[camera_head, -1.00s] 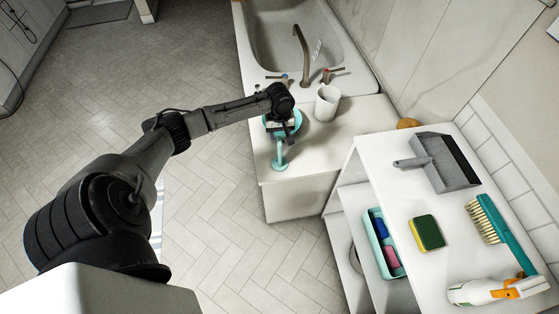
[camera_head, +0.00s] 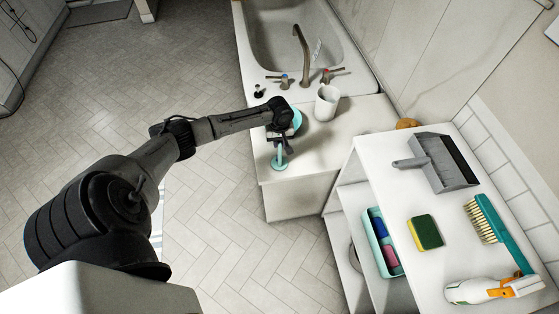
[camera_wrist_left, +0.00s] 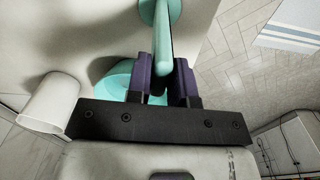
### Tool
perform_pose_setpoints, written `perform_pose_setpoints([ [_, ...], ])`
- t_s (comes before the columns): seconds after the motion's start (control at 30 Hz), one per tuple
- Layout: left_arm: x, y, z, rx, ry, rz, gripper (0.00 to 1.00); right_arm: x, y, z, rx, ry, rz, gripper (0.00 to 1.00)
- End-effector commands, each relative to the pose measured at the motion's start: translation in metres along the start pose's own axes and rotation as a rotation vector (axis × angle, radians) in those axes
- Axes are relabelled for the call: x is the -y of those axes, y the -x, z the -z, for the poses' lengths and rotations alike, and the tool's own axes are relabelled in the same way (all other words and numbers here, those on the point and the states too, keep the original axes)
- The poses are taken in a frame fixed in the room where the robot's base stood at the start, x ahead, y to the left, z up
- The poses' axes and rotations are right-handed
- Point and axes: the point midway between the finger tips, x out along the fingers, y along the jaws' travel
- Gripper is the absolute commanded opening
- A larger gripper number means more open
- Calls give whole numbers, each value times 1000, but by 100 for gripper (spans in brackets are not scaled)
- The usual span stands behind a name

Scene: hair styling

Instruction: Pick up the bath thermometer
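A teal object with a long narrow bar and a round end (camera_head: 279,162) is on the white ledge at the foot of the tub; I take it to be the bath thermometer. It also shows in the left wrist view (camera_wrist_left: 162,35), its bar running between my fingers. My left gripper (camera_head: 285,148) is low over the ledge, its fingers (camera_wrist_left: 163,78) spread on both sides of the bar. I see no clear grip on it. The near part of the bar is hidden by the gripper. My right gripper is not in view.
A round teal item (camera_head: 298,121) lies beneath my left wrist. A white cup (camera_head: 327,103) stands right of it. The tub (camera_head: 262,45) with its tap is behind. A white shelf (camera_head: 385,190) at right holds a dustpan (camera_head: 440,162), sponge (camera_head: 426,232), brush (camera_head: 493,225) and spray bottle (camera_head: 480,291).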

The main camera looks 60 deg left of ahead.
Motion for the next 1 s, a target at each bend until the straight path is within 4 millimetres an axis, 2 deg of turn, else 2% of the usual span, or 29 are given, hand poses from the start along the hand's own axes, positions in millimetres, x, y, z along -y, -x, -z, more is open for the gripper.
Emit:
perform_pose_setpoints([
  [0.03,0,0,0,0,0,0,16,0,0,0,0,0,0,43],
  [0.2,0,0,0,0,0,0,0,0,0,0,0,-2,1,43],
  [0.77,0,3,0,-1,0,-1,0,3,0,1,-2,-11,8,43],
  [0.87,0,8,1,-1,0,-1,0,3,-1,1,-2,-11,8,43],
  [1.0,0,25,1,-2,-1,-3,0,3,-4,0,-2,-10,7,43],
])
